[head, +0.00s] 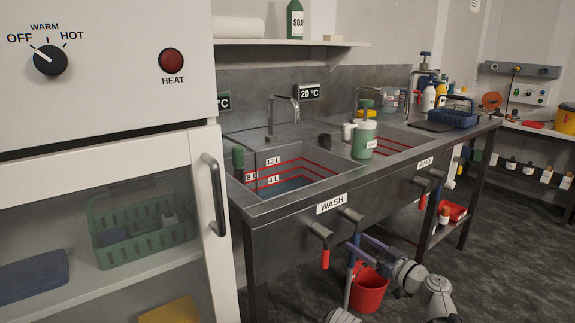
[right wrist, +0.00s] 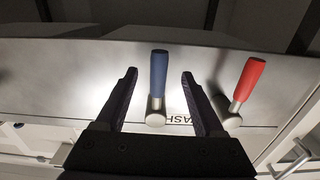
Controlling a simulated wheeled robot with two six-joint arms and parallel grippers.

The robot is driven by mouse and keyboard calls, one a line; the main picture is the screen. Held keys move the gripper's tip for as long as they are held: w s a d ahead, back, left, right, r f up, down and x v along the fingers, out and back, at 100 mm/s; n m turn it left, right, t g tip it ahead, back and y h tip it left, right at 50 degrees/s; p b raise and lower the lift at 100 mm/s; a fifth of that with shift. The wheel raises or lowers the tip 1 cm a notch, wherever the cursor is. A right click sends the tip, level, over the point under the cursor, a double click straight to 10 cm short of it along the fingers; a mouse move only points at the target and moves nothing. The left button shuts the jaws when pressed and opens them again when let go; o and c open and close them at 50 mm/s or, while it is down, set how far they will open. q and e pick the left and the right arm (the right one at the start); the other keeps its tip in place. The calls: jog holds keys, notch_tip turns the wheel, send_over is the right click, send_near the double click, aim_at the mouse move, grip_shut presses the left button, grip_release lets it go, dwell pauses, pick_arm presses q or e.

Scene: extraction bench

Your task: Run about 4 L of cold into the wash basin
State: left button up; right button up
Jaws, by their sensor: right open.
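The steel wash basin (head: 252,159) has red lines marked 4 L, 8 L and 12 L. A bluish surface shows low inside, near the lowest line; its exact level is unclear. The tap (head: 283,99) arches over the back, with no clear stream from its spout. Under the WASH label (head: 331,203) hang a red-handled lever (head: 325,258) and a blue-handled lever (head: 350,268). My right gripper (head: 360,247) is open at the blue lever. In the right wrist view, the blue handle (right wrist: 159,72) stands between the spread fingers, with gaps both sides; the red handle (right wrist: 248,82) is outside them. My left gripper is not in view.
A rinse basin (head: 397,137) with its own levers adjoins on the right. A green bottle (head: 363,137) stands between the basins. A red bucket (head: 369,288) is on the floor below. A white cabinet (head: 110,150) with a handle closes off the left.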

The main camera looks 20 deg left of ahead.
jog(key=v, duration=0.6)
dwell(0.3)
